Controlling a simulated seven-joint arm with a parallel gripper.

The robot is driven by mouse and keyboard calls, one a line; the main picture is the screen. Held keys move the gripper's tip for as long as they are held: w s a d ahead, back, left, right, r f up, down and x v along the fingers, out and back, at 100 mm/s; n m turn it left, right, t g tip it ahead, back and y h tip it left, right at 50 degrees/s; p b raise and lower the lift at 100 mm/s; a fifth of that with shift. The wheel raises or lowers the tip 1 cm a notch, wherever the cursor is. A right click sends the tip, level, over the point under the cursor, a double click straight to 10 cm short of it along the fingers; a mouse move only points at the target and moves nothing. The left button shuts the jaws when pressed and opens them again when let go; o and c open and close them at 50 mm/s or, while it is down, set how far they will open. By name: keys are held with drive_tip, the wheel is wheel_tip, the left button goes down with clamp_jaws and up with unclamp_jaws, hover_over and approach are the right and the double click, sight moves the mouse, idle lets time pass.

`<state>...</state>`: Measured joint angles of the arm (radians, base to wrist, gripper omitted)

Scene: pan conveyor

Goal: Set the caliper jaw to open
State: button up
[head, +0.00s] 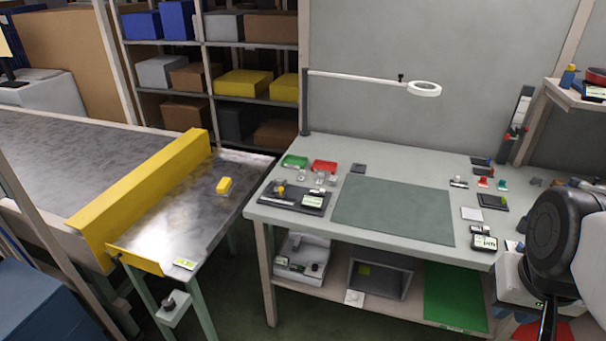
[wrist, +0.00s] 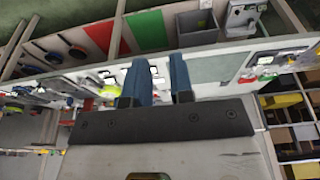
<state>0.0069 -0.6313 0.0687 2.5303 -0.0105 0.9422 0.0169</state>
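I cannot single out the caliper for sure. A small dark device with a greenish face (head: 493,202) lies on the right part of the workbench, and a small pale metal item (head: 459,182) lies to its left; either is too small to identify, and no jaw can be made out. My gripper (wrist: 159,75) shows in the wrist view with two blue fingers apart and nothing visibly held between them. It is over the bench's right side, apart from the small items as far as I can tell. My arm covers the bench's right end in the head view.
The workbench (head: 275,213) carries a green mat (head: 393,210), clear in the middle. A black tray (head: 296,198) and red and green bins (head: 324,167) stand at left. A conveyor with a yellow guard (head: 140,195) stands further left.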

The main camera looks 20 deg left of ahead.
drive_tip(key=o, duration=0.4)
drive_tip(key=shift+w+a+r, duration=0.2)
drive_tip(key=shift+w+r, duration=0.05)
drive_tip(key=shift+w, duration=0.3)
drive_tip(key=w+a+r+n, duration=0.15)
drive_tip(key=w+a, duration=0.25)
drive_tip(key=w, duration=0.4)
drive_tip(key=w+a+r+n, duration=0.15)
drive_tip(key=w+a, duration=0.25)
drive_tip(key=w, duration=0.5)
drive_tip(key=n+g, duration=0.3)
drive_tip(key=n, duration=0.3)
hover_over(281, 188)
drive_tip(key=f, duration=2)
drive_tip(key=shift+d+f, duration=0.15)
drive_tip(key=shift+d, duration=0.05)
drive_tip(key=shift+a+f, duration=0.2)
drive_tip(key=shift+a, duration=0.1)
drive_tip(key=shift+f, duration=0.15)
drive_tip(key=shift+f, duration=3.8)
